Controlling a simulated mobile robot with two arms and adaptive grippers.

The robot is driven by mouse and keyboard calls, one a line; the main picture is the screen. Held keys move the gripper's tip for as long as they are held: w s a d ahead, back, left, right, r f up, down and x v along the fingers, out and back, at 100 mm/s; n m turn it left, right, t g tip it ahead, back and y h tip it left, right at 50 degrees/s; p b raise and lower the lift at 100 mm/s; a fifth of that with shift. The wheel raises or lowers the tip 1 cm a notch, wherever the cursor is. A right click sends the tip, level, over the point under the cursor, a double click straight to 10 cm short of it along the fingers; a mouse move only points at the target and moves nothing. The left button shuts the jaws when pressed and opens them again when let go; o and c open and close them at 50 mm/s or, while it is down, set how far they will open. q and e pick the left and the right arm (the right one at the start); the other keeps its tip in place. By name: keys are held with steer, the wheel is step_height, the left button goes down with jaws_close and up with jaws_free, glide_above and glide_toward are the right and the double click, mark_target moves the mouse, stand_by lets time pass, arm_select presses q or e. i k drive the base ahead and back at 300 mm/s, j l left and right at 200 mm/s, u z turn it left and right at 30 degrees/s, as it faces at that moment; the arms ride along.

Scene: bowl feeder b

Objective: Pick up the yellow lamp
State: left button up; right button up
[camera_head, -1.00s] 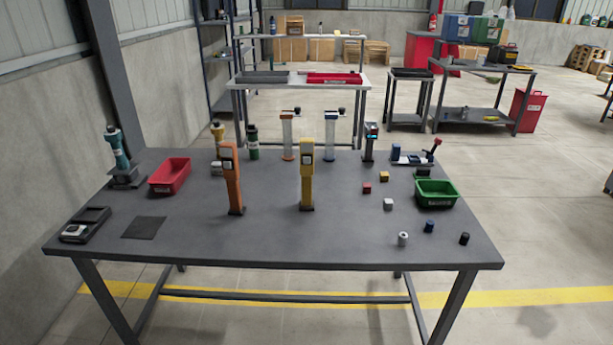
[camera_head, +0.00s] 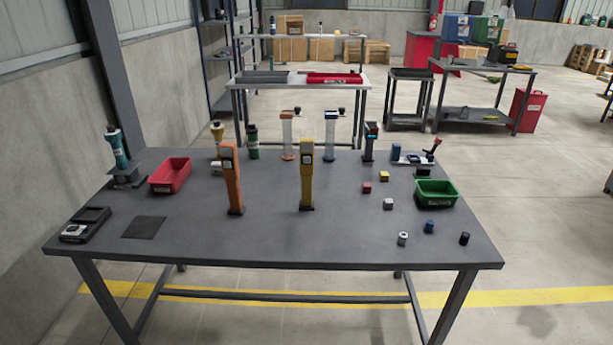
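The yellow lamp (camera_head: 307,176) stands upright on the dark grey table (camera_head: 270,235), near its middle. It is tall and slim, with a pale patch near its top and a dark base. A similar orange lamp (camera_head: 231,180) stands upright to its left, with a clear gap between them. Neither of my grippers is in view, and nothing touches the yellow lamp.
A green bin (camera_head: 436,194) and several small blocks and cylinders are on the right. Several upright devices line the back edge. The table's front middle is clear.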

mark_target(306, 146)
steer(key=i+l, duration=0.1)
steer(key=i, duration=1.25)
